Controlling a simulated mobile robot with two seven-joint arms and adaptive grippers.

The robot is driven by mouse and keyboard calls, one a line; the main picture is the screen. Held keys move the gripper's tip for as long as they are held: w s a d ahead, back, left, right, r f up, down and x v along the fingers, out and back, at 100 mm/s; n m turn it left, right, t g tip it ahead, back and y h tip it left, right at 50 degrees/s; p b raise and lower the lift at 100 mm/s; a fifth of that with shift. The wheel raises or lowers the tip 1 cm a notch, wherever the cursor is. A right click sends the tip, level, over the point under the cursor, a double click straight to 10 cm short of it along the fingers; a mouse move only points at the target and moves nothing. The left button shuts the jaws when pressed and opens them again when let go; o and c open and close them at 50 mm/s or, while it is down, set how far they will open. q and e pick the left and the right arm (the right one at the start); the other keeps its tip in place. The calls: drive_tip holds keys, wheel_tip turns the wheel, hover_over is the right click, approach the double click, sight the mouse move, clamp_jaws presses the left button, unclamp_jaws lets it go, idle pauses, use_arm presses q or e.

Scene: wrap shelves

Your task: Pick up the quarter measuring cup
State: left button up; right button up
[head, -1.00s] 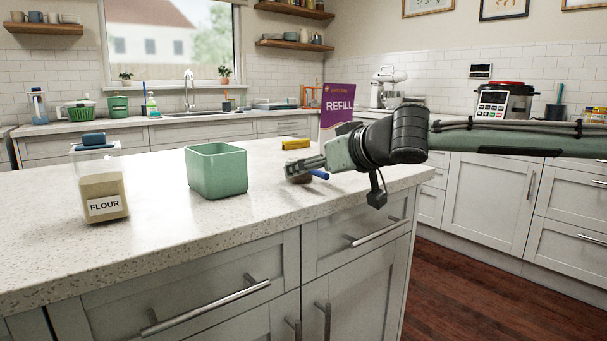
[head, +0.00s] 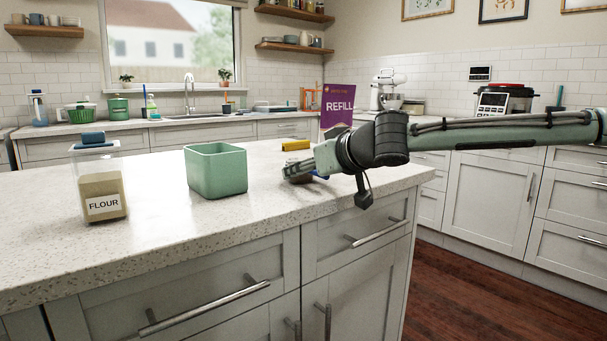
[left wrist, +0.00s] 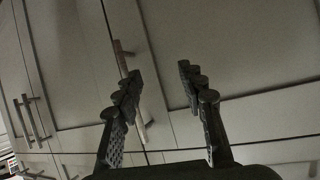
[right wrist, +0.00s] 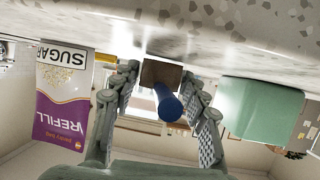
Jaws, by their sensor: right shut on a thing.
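The measuring cup shows in the right wrist view, with a brown bowl (right wrist: 160,73) and a blue handle (right wrist: 168,104) pointing toward the camera. My right gripper (right wrist: 160,85) has a finger on each side of it and is shut on it at the countertop.
A green bin (head: 217,172) stands left of my right gripper on the island counter (head: 165,225). A flour container (head: 99,185) with a blue lid is farther left. A yellow item (head: 296,145) and a purple refill sugar bag (head: 338,107) are behind the gripper.

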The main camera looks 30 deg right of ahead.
drive_tip(key=shift+c, duration=0.9)
drive_tip(key=shift+r, duration=0.15)
